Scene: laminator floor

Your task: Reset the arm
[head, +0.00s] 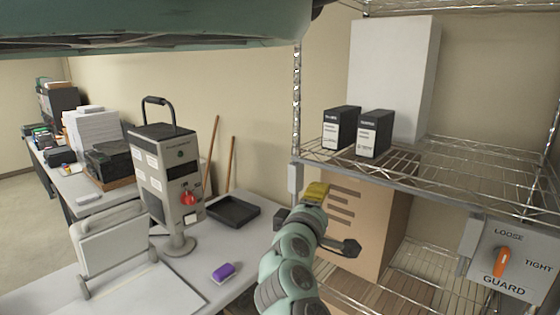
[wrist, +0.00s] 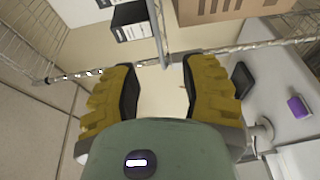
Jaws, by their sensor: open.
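Whether the fingers touch the carton cannot be told from the head view.
The wire rack (head: 455,188) holds two black boxes (head: 341,127) (head: 374,134) and a tall white box (head: 392,75). A GUARD switch panel (head: 508,262) hangs at right. The left table has a grey machine (head: 167,180), a black tray (head: 232,212) and a purple block (head: 223,272).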

